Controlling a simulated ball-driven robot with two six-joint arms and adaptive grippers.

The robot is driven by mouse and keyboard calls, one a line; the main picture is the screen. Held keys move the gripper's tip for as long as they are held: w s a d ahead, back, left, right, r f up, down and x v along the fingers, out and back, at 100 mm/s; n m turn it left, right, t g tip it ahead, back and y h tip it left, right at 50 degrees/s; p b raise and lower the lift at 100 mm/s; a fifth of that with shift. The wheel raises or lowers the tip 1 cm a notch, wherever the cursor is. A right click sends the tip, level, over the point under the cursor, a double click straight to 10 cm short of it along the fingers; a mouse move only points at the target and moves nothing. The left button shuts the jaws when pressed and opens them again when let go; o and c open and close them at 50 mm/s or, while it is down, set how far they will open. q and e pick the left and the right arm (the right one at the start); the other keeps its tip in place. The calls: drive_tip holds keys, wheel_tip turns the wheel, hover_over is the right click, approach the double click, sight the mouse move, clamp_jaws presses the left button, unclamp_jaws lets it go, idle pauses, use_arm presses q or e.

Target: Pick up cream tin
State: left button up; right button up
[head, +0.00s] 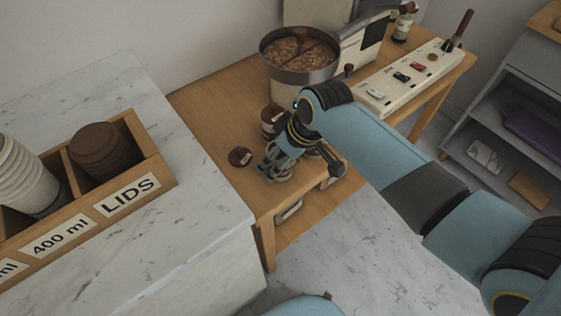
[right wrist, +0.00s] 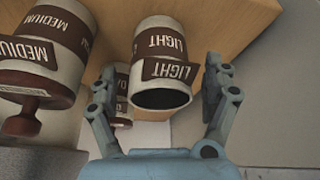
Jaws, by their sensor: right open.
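A cream-coloured tin with a brown LIGHT label (right wrist: 162,62) is between the two fingers of my right gripper (right wrist: 160,70) in the right wrist view. Its dark open mouth faces the wrist. The fingers are apart, with gaps on both sides of the tin. In the head view my right gripper (head: 300,168) is low over the near end of the wooden table and hides most of what is beneath it. A brown lid (head: 240,156) lies on the table to its left. My left gripper is not in view.
A tin labelled MEDIUM (right wrist: 45,60), with a brown knobbed lid, stands left of the gripper. Another brown-banded tin (head: 271,116) shows behind the gripper. A grinder hopper of beans (head: 300,68) is at the back. A lids-and-cups box (head: 160,180) sits on the marble counter.

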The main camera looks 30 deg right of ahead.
drive_tip(key=c, duration=1.5)
drive_tip(key=shift+r, duration=0.15)
